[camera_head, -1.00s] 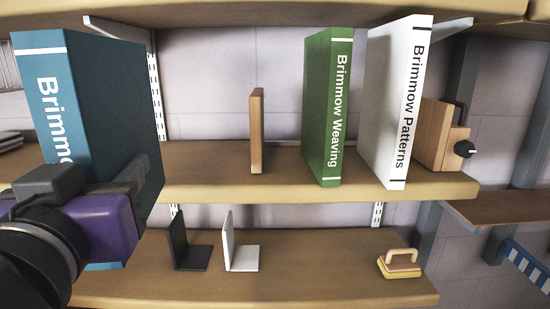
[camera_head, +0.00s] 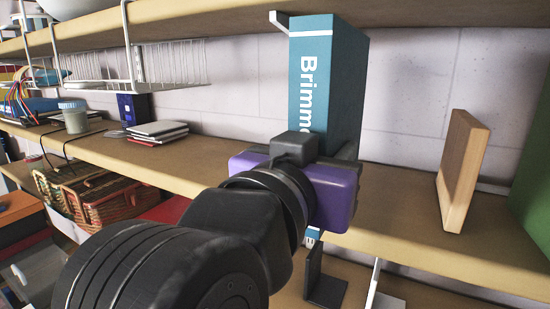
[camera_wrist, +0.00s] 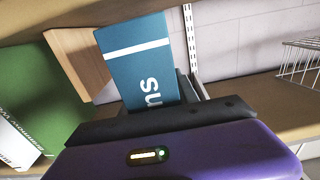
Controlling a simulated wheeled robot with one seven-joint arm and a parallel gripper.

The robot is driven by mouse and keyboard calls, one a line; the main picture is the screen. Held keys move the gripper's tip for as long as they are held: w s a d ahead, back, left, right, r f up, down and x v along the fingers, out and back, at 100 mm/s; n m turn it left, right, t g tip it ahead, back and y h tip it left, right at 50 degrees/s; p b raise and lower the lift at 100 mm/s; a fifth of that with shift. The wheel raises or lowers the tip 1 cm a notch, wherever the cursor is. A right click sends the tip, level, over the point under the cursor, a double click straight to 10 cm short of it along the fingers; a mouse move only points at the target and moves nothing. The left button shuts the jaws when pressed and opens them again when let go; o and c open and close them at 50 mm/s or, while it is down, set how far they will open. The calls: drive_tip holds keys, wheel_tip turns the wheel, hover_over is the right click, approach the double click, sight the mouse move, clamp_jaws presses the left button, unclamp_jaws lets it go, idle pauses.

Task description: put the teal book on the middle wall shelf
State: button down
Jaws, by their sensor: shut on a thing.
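The teal book (camera_head: 341,80) stands upright with its spine, lettered "Brimmo…", towards the head camera. My gripper (camera_head: 322,160) is shut on its lower part, in front of the middle wall shelf (camera_head: 400,226). The purple gripper body hides most of the book's lower half; a bit of its bottom shows below the gripper. In the wrist view the teal book (camera_wrist: 142,62) rises beyond my gripper (camera_wrist: 150,115). I cannot tell whether its base touches the shelf.
A wooden divider (camera_head: 462,170) stands on the middle shelf to the right, with a green book (camera_head: 535,180) past it. Notebooks (camera_head: 158,131) and a jar (camera_head: 74,117) are at left. Bare shelf lies between book and divider. Bookends (camera_head: 325,280) stand below.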

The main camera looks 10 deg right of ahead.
drive_tip(key=shift+w+d+f+p, duration=0.6)
drive_tip(key=shift+w+d, duration=0.7)
drive_tip(key=shift+w, duration=0.5)
drive_tip(key=shift+w+d+f+p, duration=0.55)
drive_tip(key=shift+w+d, duration=0.8)
drive_tip(key=shift+w, duration=0.45)
drive_tip(key=shift+w+d+f+p, duration=0.6)
drive_tip(key=shift+w+d, duration=0.7)
drive_tip(key=shift+w, duration=0.5)
drive_tip(key=c, duration=1.4)
unclamp_jaws()
drive_tip(key=shift+f, duration=0.2)
drive_tip(key=o, duration=0.5)
drive_tip(key=shift+r, duration=0.1)
